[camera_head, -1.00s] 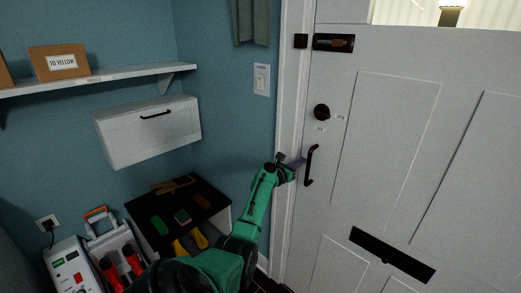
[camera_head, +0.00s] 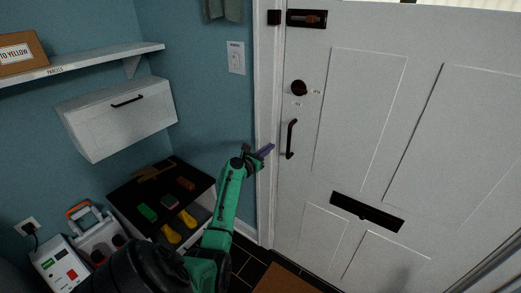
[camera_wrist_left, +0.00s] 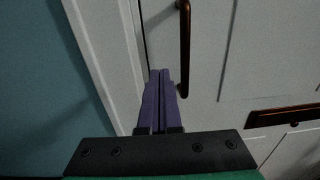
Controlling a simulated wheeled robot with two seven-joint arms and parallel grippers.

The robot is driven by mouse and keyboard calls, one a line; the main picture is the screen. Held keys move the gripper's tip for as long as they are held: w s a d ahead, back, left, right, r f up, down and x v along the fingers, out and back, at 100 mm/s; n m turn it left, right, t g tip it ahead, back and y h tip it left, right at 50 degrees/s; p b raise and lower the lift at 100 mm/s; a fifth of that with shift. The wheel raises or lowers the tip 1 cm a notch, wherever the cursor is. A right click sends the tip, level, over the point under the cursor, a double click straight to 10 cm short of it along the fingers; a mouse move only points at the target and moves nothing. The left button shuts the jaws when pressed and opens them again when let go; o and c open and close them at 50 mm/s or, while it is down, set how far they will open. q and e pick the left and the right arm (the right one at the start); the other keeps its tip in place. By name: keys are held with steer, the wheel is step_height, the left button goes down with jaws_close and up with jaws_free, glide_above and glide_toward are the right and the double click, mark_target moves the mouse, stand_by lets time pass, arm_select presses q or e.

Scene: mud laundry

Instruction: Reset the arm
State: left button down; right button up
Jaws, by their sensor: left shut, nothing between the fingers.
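My left gripper (camera_head: 265,151) is at the end of my green arm, in front of the door frame and left of the dark door handle (camera_head: 291,139). In the left wrist view its purple fingers (camera_wrist_left: 161,88) are together with nothing between them. The handle (camera_wrist_left: 185,50) stands just beyond and right of the fingertips in that view, with no visible grip on it. The white door (camera_head: 361,130) looks shut. My right gripper is not in view.
A black-topped bench (camera_head: 190,177) with brushes and small blocks stands left of my arm, with yellow boots beneath. A white wall cabinet (camera_head: 117,117) and a parcel shelf (camera_head: 81,64) hang above. A mail slot (camera_head: 367,211) is low on the door. A brown mat (camera_head: 285,281) lies on the floor.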

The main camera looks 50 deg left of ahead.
arm_select(q)
steer(key=s, duration=0.5)
steer(key=s+d+f+m+g+h, duration=0.1)
steer(key=s+d+f+m+g, duration=0.3)
steer(key=f, duration=0.6)
steer(key=s+d+f+m+g+h, duration=0.1)
steer(key=s+d+f+m, duration=0.1)
steer(key=d+f+m, duration=0.6)
steer(key=s+d+f+m+g, duration=0.1)
steer(key=s+f+m+g, duration=0.2)
steer(key=f, duration=1)
steer(key=s+d+f+m+g, duration=0.3)
steer(key=s+f+m, duration=0.3)
steer(key=s, duration=0.5)
steer(key=s+d+f+m+g, duration=0.2)
steer(key=s+d+f+m, duration=0.4)
steer(key=s+m, duration=0.5)
steer(key=s+d+f+m+g+h, duration=0.1)
steer(key=s+d+f+m+g, duration=0.2)
steer(key=s+f+m, duration=0.3)
steer(key=s+d+m, duration=0.1)
steer(key=s+m, duration=0.1)
steer(key=s, duration=0.3)
steer(key=shift+s+d+m+g, duration=0.25)
steer(key=shift+s+m+g, duration=0.05)
steer(key=shift+s, duration=0.1)
steer(key=shift+w, duration=0.1)
